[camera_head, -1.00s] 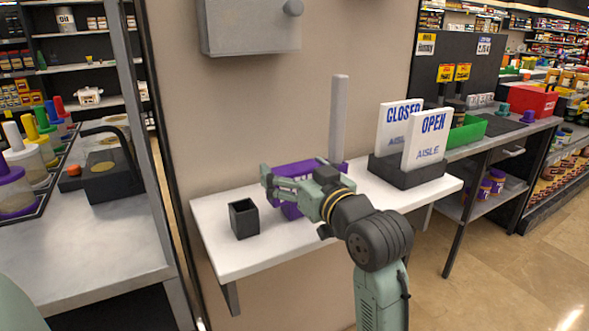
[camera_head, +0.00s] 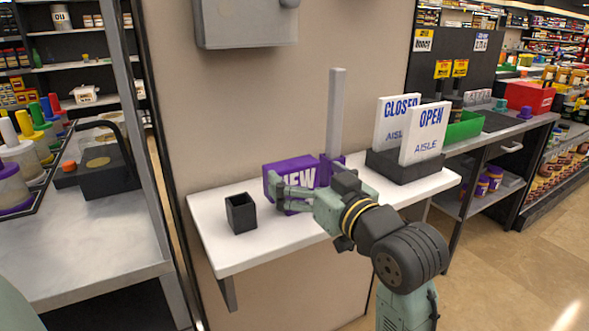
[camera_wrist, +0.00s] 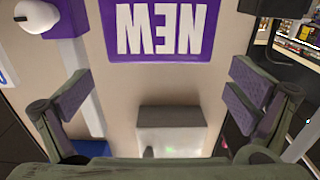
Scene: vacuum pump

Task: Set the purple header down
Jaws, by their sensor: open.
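The purple header (camera_head: 292,176) with white "NEW" lettering stands upright at the back of the white shelf (camera_head: 235,258), just left of a pale upright post (camera_head: 336,112). A purple piece (camera_head: 331,166) wraps the post's foot; I cannot tell whether it joins the header. My gripper (camera_head: 290,199) is open in front of the header, and one finger overlaps its lower left in the head view. In the wrist view the header (camera_wrist: 160,32) appears upside down beyond the spread fingers of my gripper (camera_wrist: 162,95), with nothing between them. The header's bottom edge is partly hidden by my gripper.
A small black open-topped box (camera_head: 241,213) stands on the shelf left of my gripper. A black holder (camera_head: 405,172) with CLOSED (camera_head: 392,115) and OPEN (camera_head: 425,130) signs stands at the right. The shelf's front left is clear. A grey box (camera_head: 245,22) hangs on the wall above.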

